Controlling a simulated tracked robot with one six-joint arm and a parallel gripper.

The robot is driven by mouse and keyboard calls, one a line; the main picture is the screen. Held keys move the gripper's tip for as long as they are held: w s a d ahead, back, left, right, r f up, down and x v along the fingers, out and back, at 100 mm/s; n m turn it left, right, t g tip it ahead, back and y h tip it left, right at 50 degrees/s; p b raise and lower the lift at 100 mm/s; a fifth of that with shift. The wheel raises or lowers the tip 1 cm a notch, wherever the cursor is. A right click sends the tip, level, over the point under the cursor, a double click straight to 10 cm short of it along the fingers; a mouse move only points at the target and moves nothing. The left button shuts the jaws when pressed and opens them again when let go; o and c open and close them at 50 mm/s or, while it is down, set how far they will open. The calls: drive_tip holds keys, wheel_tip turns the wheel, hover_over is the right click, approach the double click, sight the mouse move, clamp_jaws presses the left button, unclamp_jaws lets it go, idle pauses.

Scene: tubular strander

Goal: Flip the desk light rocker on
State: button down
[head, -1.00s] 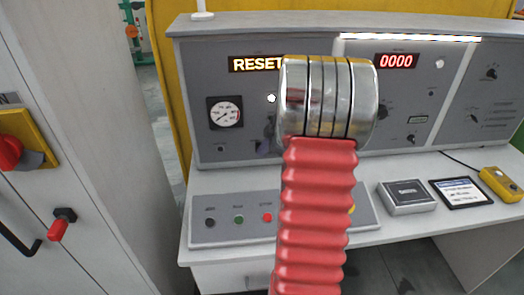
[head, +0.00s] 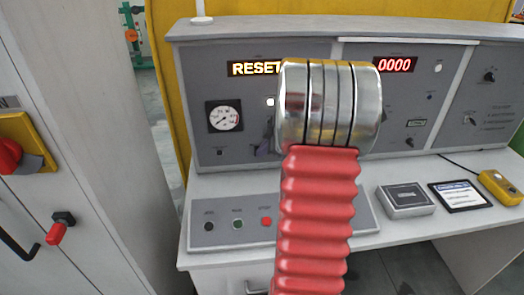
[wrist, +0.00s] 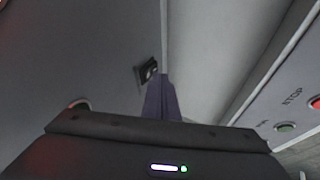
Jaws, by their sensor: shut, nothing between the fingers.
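In the wrist view a small black rocker switch (wrist: 148,71) with a pale mark sits on the grey panel. My gripper (wrist: 161,77) shows as slim purple fingers, shut and empty, with the tips right beside the rocker's lower right; I cannot tell whether they touch it. In the head view a bit of my gripper (head: 264,148) shows at the left of my red and chrome arm, close to the console face. The rocker is not clear in that view. The light strip (head: 410,41) along the console top is pale and not glowing.
The grey console (head: 200,170) carries a gauge (head: 224,117), a RESET display (head: 250,69) and a 0000 display (head: 394,65). Below is a button box (head: 240,233). A grey box (head: 405,200), a tablet (head: 459,196) and a yellow pendant (head: 498,186) lie on the right. A cabinet (head: 90,120) stands at left.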

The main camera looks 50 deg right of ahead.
drive_tip(key=s+a+f+v, duration=0.1)
drive_tip(key=a+v, duration=0.1)
drive_tip(key=v, duration=1)
drive_tip(key=shift+s, duration=0.15)
drive_tip(key=a+r+m+g, duration=0.1)
drive_tip(key=a+r+m, duration=0.2)
drive_tip(key=a, duration=2)
drive_tip(key=s+a+m, duration=0.3)
drive_tip(key=s+a, duration=0.2)
drive_tip(key=a, duration=0.3)
drive_tip(key=s+a+m, duration=0.3)
drive_tip(key=s+a, duration=0.2)
drive_tip(key=a, duration=0.3)
drive_tip(key=shift+s+a+f, duration=0.15)
drive_tip(key=shift+s+f, duration=0.15)
drive_tip(key=shift+a, duration=0.1)
